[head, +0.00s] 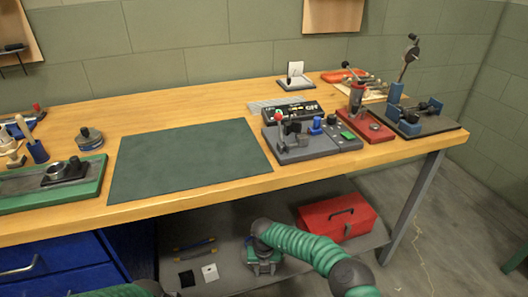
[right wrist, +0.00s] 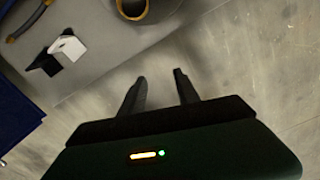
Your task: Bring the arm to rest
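My right arm (head: 305,247), with green ribbed links, comes in from the lower right and bends left in front of the low shelf. Its gripper (head: 264,266) hangs below the table's front edge, and its fingertips are hard to make out in the head view. In the right wrist view the two dark fingers of the right gripper (right wrist: 161,78) stand apart with nothing between them, above grey floor. A green part of my left arm (head: 118,291) shows at the bottom edge of the head view; the left gripper is not seen.
A wooden workbench (head: 310,174) carries a dark green mat (head: 190,158), a grey control fixture (head: 300,150) and a green tray (head: 95,170). Below, a grey shelf (head: 225,277) holds a red toolbox (head: 322,227) and a white piece (head: 210,272). Blue drawers (head: 60,262) stand left. Floor at right is open.

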